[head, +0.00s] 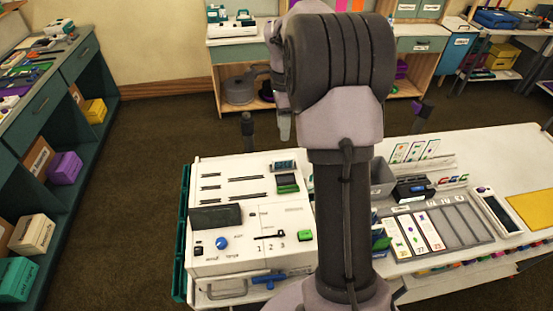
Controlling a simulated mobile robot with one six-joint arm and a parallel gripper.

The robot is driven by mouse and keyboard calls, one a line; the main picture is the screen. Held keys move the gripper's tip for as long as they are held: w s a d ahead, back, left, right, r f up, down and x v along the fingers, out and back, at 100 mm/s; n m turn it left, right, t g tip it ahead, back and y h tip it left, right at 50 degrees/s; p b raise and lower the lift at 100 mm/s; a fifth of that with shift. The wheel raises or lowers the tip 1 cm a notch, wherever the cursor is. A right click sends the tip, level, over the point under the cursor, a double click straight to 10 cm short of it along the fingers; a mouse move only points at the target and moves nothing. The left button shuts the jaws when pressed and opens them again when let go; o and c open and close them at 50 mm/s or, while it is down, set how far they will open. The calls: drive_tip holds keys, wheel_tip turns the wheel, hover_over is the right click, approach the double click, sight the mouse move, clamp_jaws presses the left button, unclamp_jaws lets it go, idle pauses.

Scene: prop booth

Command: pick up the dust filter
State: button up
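I cannot pick out a dust filter for certain in the head view. A white machine (225,259) stands on the near workbench, with a dark window, a blue knob, several slots and a switch row marked 1, 2, 3. My arm rises through the middle of the view and hides part of the bench. A pale grey tip (285,128), seemingly part of my gripper, shows at the left of the arm's upper end, above the far side of the machine. The rest of the gripper is hidden, so its opening and any contents cannot be seen.
Right of my arm, the white bench (480,160) holds a grey bin (382,179), a card tray (440,228) and a yellow mat (533,208). A green shelf unit (66,110) stands left, with open brown floor between. Shelves with boxes line the back wall.

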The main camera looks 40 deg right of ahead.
drive_tip(key=b, duration=0.1)
hover_over(283, 159)
wheel_tip(283, 159, down, 8)
drive_tip(key=shift+w+f, duration=0.15)
wheel_tip(283, 159, down, 4)
drive_tip(key=shift+f+b, duration=0.25)
drive_tip(key=shift+b, duration=0.55)
drive_tip(key=shift+d+f, duration=0.1)
drive_tip(key=shift+f, duration=0.3)
clamp_jaws()
